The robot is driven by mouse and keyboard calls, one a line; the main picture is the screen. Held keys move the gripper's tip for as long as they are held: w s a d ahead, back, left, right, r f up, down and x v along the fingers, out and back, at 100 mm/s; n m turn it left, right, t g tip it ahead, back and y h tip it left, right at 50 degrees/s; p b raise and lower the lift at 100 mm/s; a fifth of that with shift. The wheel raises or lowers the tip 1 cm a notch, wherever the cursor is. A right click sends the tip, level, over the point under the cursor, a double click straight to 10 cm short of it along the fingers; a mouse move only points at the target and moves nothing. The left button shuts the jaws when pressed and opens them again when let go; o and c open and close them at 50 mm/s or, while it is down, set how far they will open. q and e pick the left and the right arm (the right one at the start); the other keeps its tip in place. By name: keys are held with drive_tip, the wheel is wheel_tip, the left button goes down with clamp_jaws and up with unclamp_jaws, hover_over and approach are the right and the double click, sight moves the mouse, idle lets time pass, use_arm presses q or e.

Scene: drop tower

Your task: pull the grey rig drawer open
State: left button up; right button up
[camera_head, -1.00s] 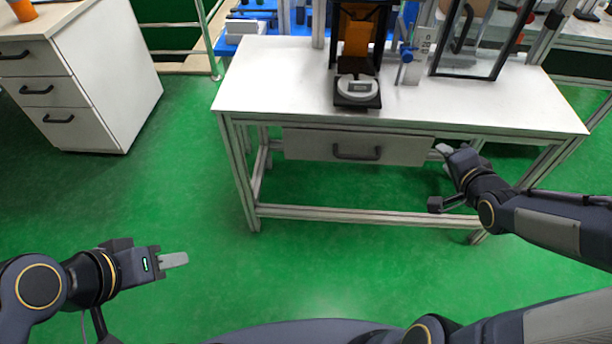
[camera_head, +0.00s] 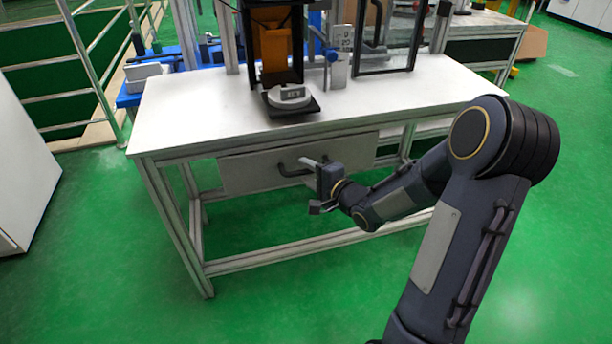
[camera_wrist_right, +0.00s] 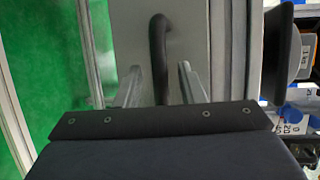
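The grey rig drawer (camera_head: 245,172) is under the white table top, and its front looks closed. Its dark bar handle (camera_head: 290,170) is partly hidden by my right gripper (camera_head: 312,162), which is at the drawer front. In the right wrist view the handle (camera_wrist_right: 157,45) runs upright in the picture between the two pale fingers of the right gripper (camera_wrist_right: 158,85). The fingers are apart, with a gap on each side of the handle, so the gripper is open around or just before it. My left gripper is out of view.
The white table (camera_head: 190,105) carries a drop tower with an orange part (camera_head: 273,50) and a grey round device (camera_head: 289,94) on a black base. Metal table legs and a lower rail (camera_head: 290,248) stand below the drawer. Green floor in front is clear.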

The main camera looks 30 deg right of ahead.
drive_tip(key=shift+w+f, duration=0.1)
drive_tip(key=shift+w, duration=0.25)
clamp_jaws()
drive_tip(key=shift+s, duration=0.1)
